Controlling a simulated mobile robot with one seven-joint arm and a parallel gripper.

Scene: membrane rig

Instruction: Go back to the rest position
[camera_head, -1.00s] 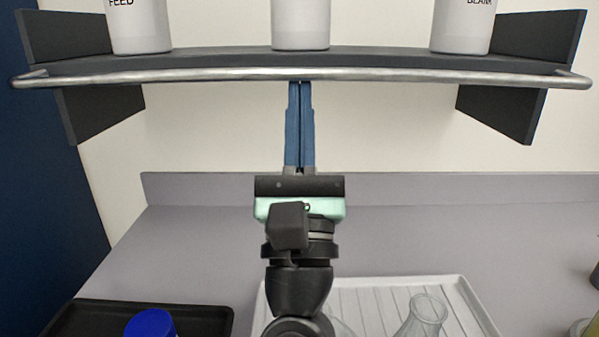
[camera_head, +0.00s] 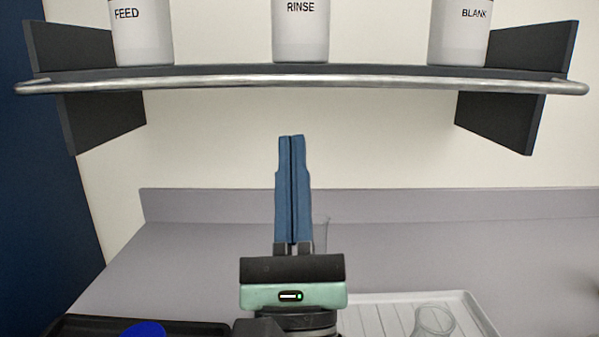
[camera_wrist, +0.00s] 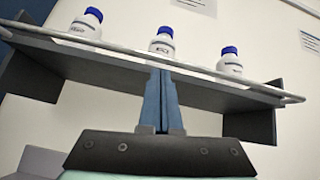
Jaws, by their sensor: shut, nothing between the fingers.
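My gripper (camera_head: 291,137) is shut, with its two blue fingers together and nothing between them. In the head view it points up, below the shelf rail and clear of it, in front of the pale wall. In the wrist view the fingers (camera_wrist: 161,78) show in the middle, pointing toward the shelf with the bottles. My arm below the gripper is mostly cut off by the bottom edge of the head view.
A dark shelf (camera_head: 350,70) with a metal rail (camera_head: 300,82) holds bottles labelled FEED (camera_head: 143,40), RINSE (camera_head: 300,35) and BLANK (camera_head: 458,40). Below are a grey counter (camera_head: 180,250), a black tray (camera_head: 80,326), a blue cap (camera_head: 145,329), a white tray (camera_head: 375,318) and a glass flask (camera_head: 432,322).

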